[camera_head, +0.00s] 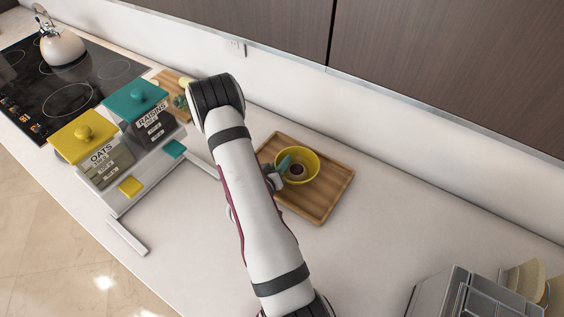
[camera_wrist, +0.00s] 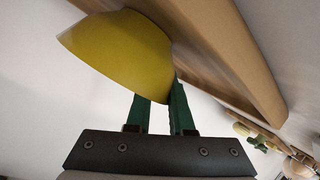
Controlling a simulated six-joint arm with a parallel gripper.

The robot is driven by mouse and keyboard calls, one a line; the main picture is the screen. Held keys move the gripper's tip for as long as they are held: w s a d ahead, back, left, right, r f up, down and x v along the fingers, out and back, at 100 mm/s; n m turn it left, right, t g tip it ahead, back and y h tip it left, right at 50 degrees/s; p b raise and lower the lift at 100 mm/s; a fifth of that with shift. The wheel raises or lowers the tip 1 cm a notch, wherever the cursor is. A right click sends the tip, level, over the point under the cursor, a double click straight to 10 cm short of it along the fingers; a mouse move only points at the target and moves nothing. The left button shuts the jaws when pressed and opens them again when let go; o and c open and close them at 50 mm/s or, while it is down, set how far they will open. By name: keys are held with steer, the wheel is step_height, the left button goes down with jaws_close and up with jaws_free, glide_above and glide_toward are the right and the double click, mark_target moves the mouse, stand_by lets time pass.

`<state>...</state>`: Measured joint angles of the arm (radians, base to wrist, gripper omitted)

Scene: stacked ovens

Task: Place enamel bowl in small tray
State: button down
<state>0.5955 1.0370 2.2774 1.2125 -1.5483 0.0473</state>
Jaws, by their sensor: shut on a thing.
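The yellow enamel bowl (camera_head: 308,179) is over the left half of the small wooden tray (camera_head: 332,188) in the head view, with a pale, dark-centred patch inside it. The bowl is tilted in the wrist view (camera_wrist: 120,55), where the tray's edge (camera_wrist: 232,60) runs behind it. I cannot tell whether the bowl's base touches the tray. My gripper (camera_head: 284,164) has its green fingers shut on the bowl's rim at its left side. In the wrist view the fingers (camera_wrist: 163,106) meet the bowl's lower right edge. My arm hides the area left of the tray.
Yellow-lidded oats (camera_head: 87,148) and teal-lidded raisins (camera_head: 140,110) containers stand on a white stand at left. Behind them are a wooden board (camera_head: 172,82) and a cooktop with a kettle (camera_head: 60,45). A metal rack (camera_head: 465,292) is at lower right. The counter right of the tray is clear.

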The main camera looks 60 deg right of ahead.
steer(key=shift+f, duration=0.1)
steer(key=c, duration=0.8)
jaws_free()
